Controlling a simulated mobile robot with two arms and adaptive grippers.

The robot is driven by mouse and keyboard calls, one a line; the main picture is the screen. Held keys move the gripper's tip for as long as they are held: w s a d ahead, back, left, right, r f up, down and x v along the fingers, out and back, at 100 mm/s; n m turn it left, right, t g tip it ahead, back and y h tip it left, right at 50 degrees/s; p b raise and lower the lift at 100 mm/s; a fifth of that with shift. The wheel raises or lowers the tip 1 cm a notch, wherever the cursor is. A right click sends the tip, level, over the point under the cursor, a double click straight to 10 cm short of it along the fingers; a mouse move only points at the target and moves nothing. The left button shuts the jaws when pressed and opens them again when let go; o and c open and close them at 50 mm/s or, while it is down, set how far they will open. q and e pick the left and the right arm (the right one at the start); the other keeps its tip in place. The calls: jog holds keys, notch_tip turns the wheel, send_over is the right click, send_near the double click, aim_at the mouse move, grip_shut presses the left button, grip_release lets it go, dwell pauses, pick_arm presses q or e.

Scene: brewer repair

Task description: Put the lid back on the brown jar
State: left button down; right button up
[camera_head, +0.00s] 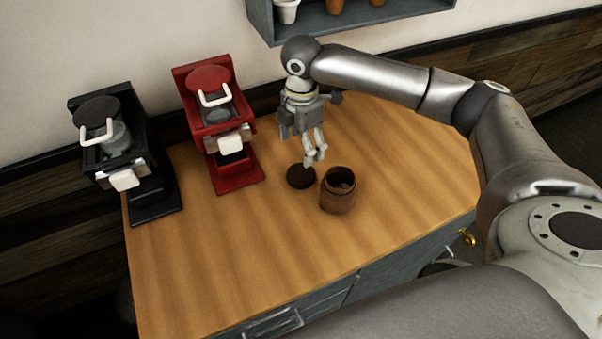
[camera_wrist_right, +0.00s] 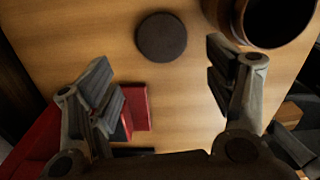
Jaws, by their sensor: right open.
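The brown jar (camera_head: 337,196) stands upright and open on the wooden counter, with something dark inside that I cannot make out. It also shows in the right wrist view (camera_wrist_right: 238,22), cut off at the top right. The dark round lid (camera_head: 301,177) lies flat on the counter just left of the jar. In the right wrist view the lid (camera_wrist_right: 161,37) lies beyond and between the fingers. My right gripper (camera_head: 316,154) points down above the counter, just above and behind the lid. Its fingers (camera_wrist_right: 165,90) are spread and empty. My left gripper is not in view.
A red brewer (camera_head: 222,150) stands left of the lid, and a black brewer (camera_head: 131,190) stands further left. A shelf with cups (camera_head: 288,10) hangs on the wall behind. The counter's front left (camera_head: 220,270) and right side (camera_head: 420,170) are clear.

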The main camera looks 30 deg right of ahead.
send_over(301, 173)
notch_tip(301, 173, down, 4)
jog(key=shift+w+d+f+p, duration=0.1)
jog(key=shift+w+d+p, duration=0.05)
jog(key=shift+p, duration=0.2)
jog(key=shift+f, duration=0.25)
jog(key=shift+f+p, duration=0.35)
jog(key=shift+f, duration=0.05)
jog(key=f, duration=0.1)
jog(key=f+p, duration=0.1)
jog(key=f, duration=0.1)
jog(key=shift+s+f, duration=0.25)
jog(key=shift+f, duration=0.5)
jog(key=c, duration=0.7)
